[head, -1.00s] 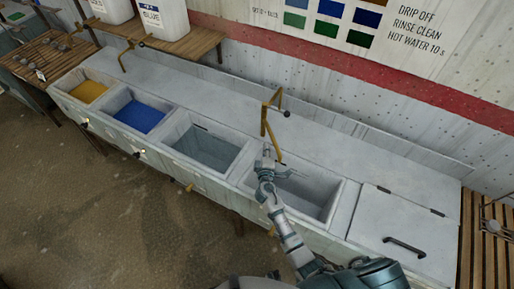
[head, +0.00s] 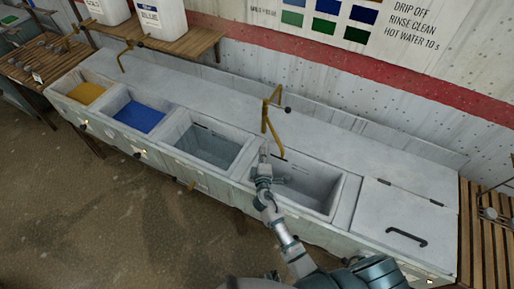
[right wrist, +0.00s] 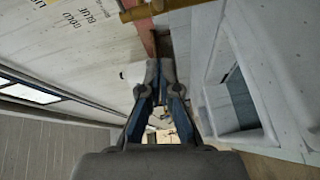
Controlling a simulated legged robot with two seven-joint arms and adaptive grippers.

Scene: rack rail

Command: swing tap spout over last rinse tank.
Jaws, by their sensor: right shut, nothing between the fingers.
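The brass tap (head: 265,122) stands on the grey ledge behind the tanks, with a dark knob at its top. Its spout (head: 274,140) slopes down to the right. Its end shows against the back left part of the last rinse tank (head: 337,196), an empty grey basin beside the lidded section. My right gripper (head: 264,150) is shut and empty, just left of the spout over the divider between the two grey tanks. In the right wrist view the shut fingers (right wrist: 160,68) point away, and a brass pipe (right wrist: 150,9) crosses the top, apart from them. My left gripper is out of view.
Another grey tank (head: 207,146), a blue tank (head: 140,116) and a yellow tank (head: 86,92) run to the left. A second brass tap (head: 124,55) stands behind them. A closed lid (head: 405,215) with a dark handle is at the right. The wall is behind.

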